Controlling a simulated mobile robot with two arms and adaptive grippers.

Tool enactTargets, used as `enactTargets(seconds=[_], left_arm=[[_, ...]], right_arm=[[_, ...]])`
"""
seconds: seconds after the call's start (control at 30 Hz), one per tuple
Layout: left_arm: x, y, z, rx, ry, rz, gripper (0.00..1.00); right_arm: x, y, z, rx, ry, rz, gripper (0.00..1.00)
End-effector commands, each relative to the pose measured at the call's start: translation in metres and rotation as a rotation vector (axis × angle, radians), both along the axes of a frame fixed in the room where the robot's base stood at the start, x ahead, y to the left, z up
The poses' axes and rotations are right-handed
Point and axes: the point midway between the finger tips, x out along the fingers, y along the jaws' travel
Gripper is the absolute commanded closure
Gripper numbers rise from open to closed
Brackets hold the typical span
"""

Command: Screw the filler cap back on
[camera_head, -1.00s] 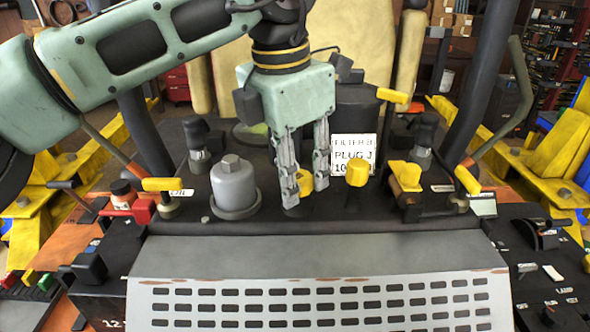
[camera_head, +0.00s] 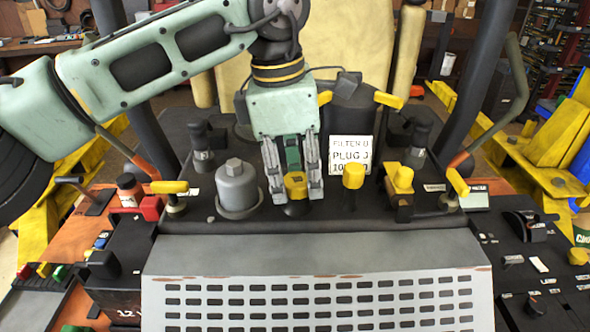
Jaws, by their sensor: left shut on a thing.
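The yellow filler cap (camera_head: 296,184) is between the fingers of my left gripper (camera_head: 296,194), which is shut on it. The gripper points down from above, with one finger on each side of the cap. A short dark neck (camera_head: 297,208) shows directly under the cap on the black deck. I cannot tell whether the cap is seated on the neck or how far its thread is engaged. My right gripper is not in view.
A grey canister with a hex top (camera_head: 237,187) stands left of the gripper. A yellow-topped plug (camera_head: 353,175) stands close on the right, before a white label card (camera_head: 350,152). Yellow-handled levers (camera_head: 170,188) flank the deck. A slotted grey panel (camera_head: 320,290) lies in front.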

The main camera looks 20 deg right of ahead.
Motion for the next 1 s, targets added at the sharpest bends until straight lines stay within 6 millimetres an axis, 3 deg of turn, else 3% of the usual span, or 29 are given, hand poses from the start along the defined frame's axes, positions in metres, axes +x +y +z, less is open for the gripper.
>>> enactTargets(seconds=[0.13,0.3,0.53,1.0], left_arm=[[0.0,-0.001,0.004,-0.003,0.002,-0.05,0.98],[-0.001,-0.002,0.005,-0.003,0.004,-0.237,0.98],[0.001,-0.003,0.001,-0.003,-0.001,-0.502,1.0],[0.003,-0.002,0.001,0.0,-0.008,-0.602,1.0]], right_arm=[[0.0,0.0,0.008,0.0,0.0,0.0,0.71],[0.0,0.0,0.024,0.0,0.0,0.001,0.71],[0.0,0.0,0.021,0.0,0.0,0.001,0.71],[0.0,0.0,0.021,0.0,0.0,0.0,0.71]])
